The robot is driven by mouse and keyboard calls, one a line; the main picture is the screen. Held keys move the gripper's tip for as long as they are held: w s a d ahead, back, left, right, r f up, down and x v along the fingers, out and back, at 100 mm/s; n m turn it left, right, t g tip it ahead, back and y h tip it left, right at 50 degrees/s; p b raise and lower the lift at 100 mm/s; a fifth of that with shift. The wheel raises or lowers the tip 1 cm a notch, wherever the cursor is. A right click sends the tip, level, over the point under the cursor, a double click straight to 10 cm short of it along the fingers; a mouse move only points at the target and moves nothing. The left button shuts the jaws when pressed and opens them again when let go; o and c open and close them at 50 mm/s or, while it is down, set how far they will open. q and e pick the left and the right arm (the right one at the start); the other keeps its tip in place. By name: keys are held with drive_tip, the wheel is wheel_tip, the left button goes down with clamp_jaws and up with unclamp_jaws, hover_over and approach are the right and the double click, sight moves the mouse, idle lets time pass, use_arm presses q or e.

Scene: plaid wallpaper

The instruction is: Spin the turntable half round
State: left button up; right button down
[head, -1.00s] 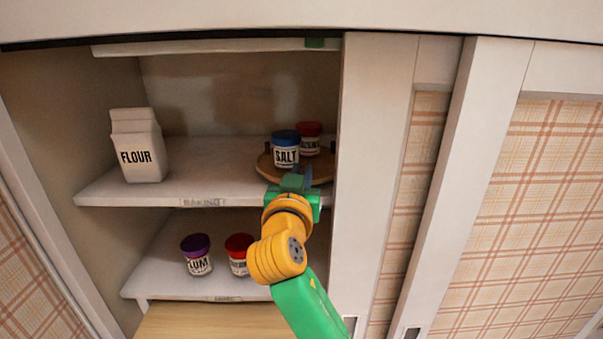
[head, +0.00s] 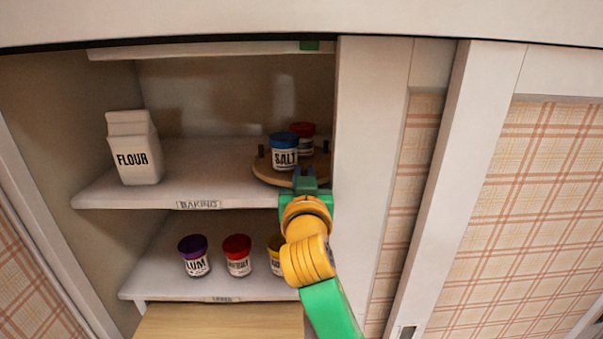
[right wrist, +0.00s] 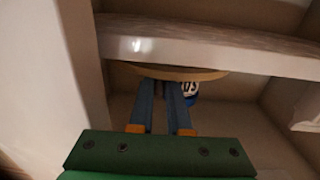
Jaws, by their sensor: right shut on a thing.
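The turntable (head: 266,176) is a round wooden disc with small dark pegs at its rim, at the right end of the upper shelf. It also shows edge-on in the right wrist view (right wrist: 200,74). A blue-lidded salt jar (head: 284,155) stands on it, with a red-lidded jar (head: 303,134) behind, its label partly hidden. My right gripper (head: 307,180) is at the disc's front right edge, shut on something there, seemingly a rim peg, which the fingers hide. Its blue fingers (right wrist: 163,88) reach the rim in the right wrist view. My left gripper is not in view.
A white flour carton (head: 133,150) stands at the left of the upper shelf (head: 200,180). Purple-, red- and yellow-lidded jars stand on the lower shelf (head: 160,277). The sliding door frame (head: 370,180) is close on the right of my gripper.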

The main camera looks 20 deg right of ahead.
drive_tip(key=c, duration=0.9)
unclamp_jaws()
drive_tip(key=shift+w, duration=0.1)
drive_tip(key=shift+o, duration=0.2)
drive_tip(key=b+v, duration=0.2)
drive_tip(key=v, duration=0.5)
